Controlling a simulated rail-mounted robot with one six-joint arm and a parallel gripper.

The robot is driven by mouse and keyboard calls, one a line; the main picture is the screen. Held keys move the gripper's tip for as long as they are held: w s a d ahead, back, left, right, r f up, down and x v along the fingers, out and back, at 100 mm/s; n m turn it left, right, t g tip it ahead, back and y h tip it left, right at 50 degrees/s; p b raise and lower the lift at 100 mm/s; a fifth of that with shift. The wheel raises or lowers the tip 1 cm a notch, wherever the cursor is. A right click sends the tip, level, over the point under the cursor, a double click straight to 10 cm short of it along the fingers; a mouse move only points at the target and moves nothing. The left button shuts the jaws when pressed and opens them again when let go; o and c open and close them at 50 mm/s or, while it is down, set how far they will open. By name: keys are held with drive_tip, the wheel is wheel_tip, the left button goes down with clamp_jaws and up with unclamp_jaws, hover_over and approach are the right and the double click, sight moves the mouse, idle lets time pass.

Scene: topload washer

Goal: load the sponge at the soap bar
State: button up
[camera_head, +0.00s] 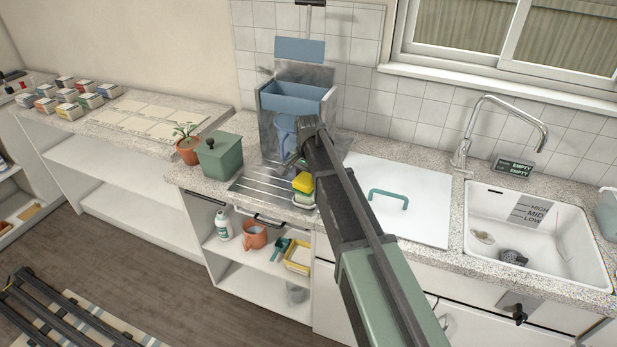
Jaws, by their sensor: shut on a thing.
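A yellow sponge (303,183) shows just left of my arm, above the striped metal drainboard (262,187). A pale green block, which looks like the soap bar (304,199), is directly below it. The two overlap in this view, and I cannot tell whether they touch. My gripper (303,168) hangs below the dark wrist and is mostly hidden by my own arm. It appears shut on the sponge, though its fingertips are not clear.
A blue-lined metal basin (292,103) stands behind. A green lidded canister (220,156) and a potted plant (187,147) stand left. A white board with a green handle (397,195) lies right, before the sink (545,235).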

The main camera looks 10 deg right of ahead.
sight(309, 176)
drive_tip(key=shift+f+b, duration=0.55)
idle(1.3)
wheel_tip(309, 176, up, 7)
drive_tip(key=p, duration=0.7)
drive_tip(key=shift+r, duration=0.15)
